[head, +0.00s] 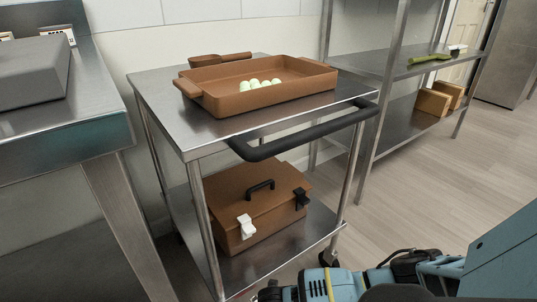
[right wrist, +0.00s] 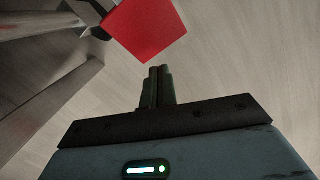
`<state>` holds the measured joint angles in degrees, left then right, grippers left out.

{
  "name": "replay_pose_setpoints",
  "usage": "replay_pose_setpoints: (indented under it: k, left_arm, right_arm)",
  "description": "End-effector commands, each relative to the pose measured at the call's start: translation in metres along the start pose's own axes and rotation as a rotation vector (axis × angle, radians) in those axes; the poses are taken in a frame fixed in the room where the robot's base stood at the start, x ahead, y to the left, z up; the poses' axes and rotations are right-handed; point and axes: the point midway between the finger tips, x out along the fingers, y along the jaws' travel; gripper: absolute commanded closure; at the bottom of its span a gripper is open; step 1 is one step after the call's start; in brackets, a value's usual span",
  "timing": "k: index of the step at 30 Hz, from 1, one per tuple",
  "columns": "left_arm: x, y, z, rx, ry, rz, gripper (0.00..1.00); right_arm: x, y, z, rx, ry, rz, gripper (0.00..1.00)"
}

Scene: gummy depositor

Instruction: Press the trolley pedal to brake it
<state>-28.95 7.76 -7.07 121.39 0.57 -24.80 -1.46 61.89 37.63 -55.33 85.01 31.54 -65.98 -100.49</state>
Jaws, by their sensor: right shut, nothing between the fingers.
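The steel trolley (head: 150,82) stands left of centre in the head view, with a black push handle (head: 300,138) on its near side. The red pedal (right wrist: 147,29) shows at the top of the right wrist view, beside a dark caster part (right wrist: 92,22) and metal frame. The pedal is hidden in the head view. My right gripper (right wrist: 159,72) is shut and empty, its fingertips just below the red pedal in the picture; a small gap shows between them. In the head view my right arm (head: 345,284) reaches in low beside the trolley. My left gripper is not in view.
A brown tray (head: 240,99) with several pale pieces and a brown scoop (head: 215,60) lie on the trolley top. A brown case (head: 265,205) sits on its lower shelf. A steel bench (head: 70,140) stands left, a steel rack (head: 400,125) behind right. Floor at right is clear.

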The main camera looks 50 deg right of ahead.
Motion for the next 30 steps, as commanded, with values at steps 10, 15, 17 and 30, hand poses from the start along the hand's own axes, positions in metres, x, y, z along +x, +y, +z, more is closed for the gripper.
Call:
replay_pose_setpoints:
  k: [10, 15, 17, 30]
  left_arm:
    - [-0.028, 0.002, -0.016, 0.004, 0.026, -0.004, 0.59]
    - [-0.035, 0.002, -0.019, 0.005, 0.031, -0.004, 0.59]
    - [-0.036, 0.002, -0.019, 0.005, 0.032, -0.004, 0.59]
    - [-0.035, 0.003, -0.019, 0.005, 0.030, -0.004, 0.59]
  right_arm:
    - [-0.057, 0.000, 0.001, -0.001, -0.004, 0.003, 1.00]
    - [-0.071, 0.000, 0.001, 0.001, -0.002, 0.001, 1.00]
    - [-0.073, 0.000, 0.000, 0.001, -0.001, 0.000, 1.00]
    - [-0.073, 0.000, 0.000, 0.001, 0.000, 0.000, 1.00]
